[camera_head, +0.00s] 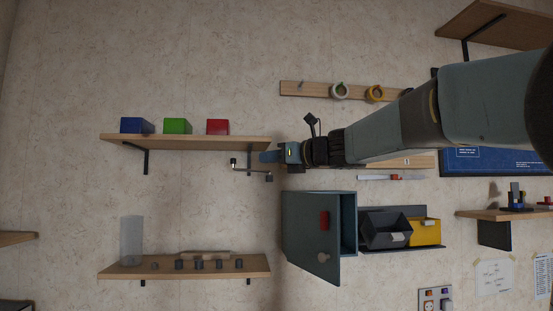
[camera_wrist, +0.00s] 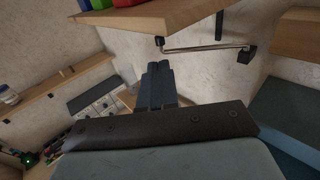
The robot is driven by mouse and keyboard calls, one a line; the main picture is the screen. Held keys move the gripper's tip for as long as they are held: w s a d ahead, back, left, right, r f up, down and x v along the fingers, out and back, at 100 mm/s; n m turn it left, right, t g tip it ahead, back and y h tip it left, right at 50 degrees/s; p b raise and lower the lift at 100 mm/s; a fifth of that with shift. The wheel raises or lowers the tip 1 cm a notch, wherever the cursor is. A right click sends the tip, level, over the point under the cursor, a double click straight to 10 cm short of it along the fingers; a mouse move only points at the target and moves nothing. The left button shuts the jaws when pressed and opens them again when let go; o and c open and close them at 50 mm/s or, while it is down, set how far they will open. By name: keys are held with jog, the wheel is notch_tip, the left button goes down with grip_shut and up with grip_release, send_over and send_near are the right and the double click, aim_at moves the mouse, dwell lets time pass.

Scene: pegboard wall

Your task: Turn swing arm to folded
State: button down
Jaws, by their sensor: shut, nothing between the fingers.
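The swing arm (camera_head: 250,170) is a thin metal rod with dark ends, on the wall just below the upper shelf's right part. In the wrist view the rod (camera_wrist: 205,48) runs between a dark knob on the left and a dark block on the right. Which end is the pivot I cannot tell for sure. My gripper (camera_head: 268,156) is shut and empty, close to the rod's right end in the head view. In the wrist view my gripper's fingers (camera_wrist: 158,70) are together, below the rod's left end, with a visible gap between them.
The upper shelf (camera_head: 190,143) with blue, green and red boxes lies above and left of the rod. An open-doored grey cabinet (camera_head: 312,225) is below right. A lower shelf (camera_head: 190,268) holds a clear container and pegs. Bare wall lies below the rod.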

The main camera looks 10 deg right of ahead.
aim_at(235, 161)
jog(key=x, duration=0.9)
jog(key=shift+a, duration=0.1)
